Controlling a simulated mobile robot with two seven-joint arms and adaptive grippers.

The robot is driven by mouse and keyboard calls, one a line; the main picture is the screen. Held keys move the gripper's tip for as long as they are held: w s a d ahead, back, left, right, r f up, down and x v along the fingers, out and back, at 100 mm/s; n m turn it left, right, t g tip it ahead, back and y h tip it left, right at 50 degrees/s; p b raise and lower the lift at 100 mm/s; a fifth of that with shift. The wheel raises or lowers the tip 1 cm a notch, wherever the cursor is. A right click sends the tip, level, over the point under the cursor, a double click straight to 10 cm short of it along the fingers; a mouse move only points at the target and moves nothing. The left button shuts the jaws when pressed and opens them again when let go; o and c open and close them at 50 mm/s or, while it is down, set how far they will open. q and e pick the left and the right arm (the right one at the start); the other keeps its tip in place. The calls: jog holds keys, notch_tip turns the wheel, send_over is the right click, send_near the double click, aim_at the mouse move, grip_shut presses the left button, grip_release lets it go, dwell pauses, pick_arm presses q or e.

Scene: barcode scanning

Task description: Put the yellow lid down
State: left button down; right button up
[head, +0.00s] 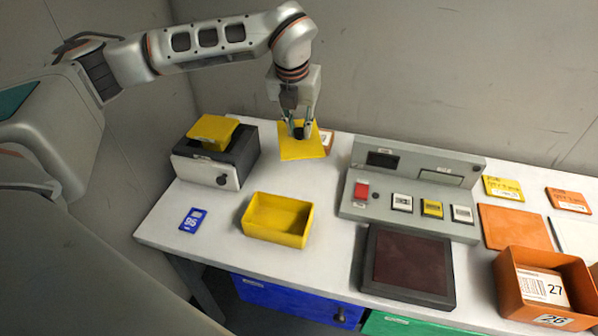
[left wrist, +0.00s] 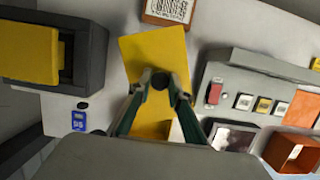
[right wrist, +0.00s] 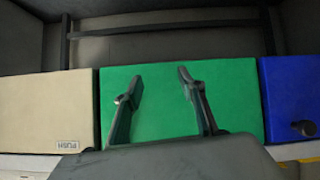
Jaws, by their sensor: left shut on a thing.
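The yellow lid (head: 302,149) is a flat square plate at the back of the white table, between the black-and-grey box and the grey console. My left gripper (head: 298,128) is shut on the lid from above; the left wrist view shows the fingers (left wrist: 160,85) closed together over the lid (left wrist: 150,55). Whether the lid touches the table, I cannot tell. The open yellow box (head: 278,220) stands empty at the table's front, apart from the lid. My right gripper (right wrist: 155,88) is open and empty in front of a green drawer (right wrist: 160,85).
A grey console (head: 412,190) with buttons and a dark pad (head: 408,262) are right of the yellow box. An orange box (head: 545,285) holds a labelled item. A blue card (head: 193,220) lies front left. A small labelled orange-brown box (head: 327,139) stands just behind the lid.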

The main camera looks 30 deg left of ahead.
aim_at(295, 146)
pick_arm(q)
notch_tip(295, 146, down, 14)
jog(key=shift+f, duration=0.2)
dwell(0.4)
jog(key=shift+f, duration=0.1)
jog(key=shift+f+b, duration=0.1)
jog(key=shift+b, duration=0.2)
jog(key=c, duration=1.8)
grip_release()
jog(key=shift+c, duration=0.2)
jog(key=v, duration=1.1)
jog(key=shift+r+p, duration=0.3)
jog(key=shift+p, duration=0.05)
jog(key=shift+s+d+r, duration=0.1)
jog(key=shift+s+r, duration=0.05)
jog(key=shift+r, duration=0.25)
